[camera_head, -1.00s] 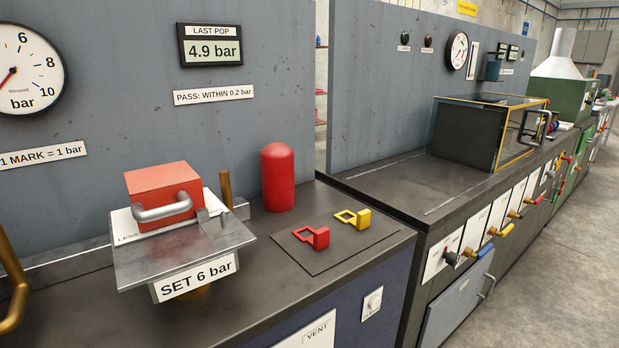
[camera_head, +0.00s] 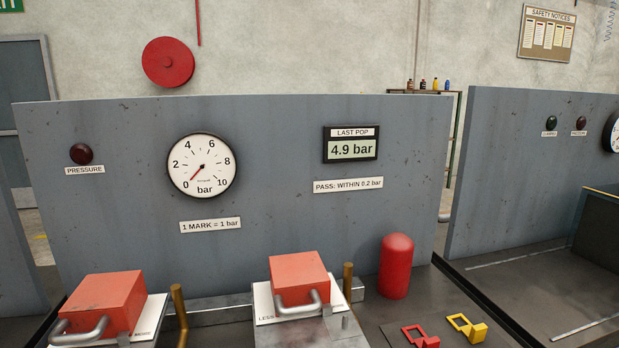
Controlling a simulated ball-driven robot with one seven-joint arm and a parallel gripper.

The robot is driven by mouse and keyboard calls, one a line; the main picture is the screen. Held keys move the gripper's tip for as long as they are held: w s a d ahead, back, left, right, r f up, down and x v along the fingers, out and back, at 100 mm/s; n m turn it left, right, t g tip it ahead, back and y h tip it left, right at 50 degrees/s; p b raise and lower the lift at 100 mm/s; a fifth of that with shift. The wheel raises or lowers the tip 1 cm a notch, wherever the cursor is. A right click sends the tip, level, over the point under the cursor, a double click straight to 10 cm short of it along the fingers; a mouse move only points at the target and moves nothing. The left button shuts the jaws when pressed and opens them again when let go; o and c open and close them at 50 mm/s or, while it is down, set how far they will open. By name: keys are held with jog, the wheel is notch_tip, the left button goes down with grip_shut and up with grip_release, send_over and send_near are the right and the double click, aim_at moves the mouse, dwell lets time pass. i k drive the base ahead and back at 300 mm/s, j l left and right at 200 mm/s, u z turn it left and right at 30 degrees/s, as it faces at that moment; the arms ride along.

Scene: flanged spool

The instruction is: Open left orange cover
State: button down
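Two orange-red box covers with grey bar handles stand on the bench in the head view. The left orange cover (camera_head: 106,303) sits at the lower left on a white plate (camera_head: 152,318) with a label partly readable as "MORE". Its handle (camera_head: 80,331) is on the front side near the bottom edge of the picture. The right orange cover (camera_head: 299,277) sits on a similar plate marked "LESS", with its handle (camera_head: 298,304) in front. Both covers look shut down on their plates. My gripper is not in view.
A brass-coloured rod (camera_head: 179,315) stands between the covers, another (camera_head: 347,281) beside the right one. A red cylinder (camera_head: 396,266) and red (camera_head: 421,337) and yellow (camera_head: 467,327) tags are at right. A grey panel (camera_head: 270,130) with gauge (camera_head: 202,165) and display (camera_head: 351,145) rises behind.

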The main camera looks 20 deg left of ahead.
aim_at(106, 306)
jog(key=u, duration=1.55)
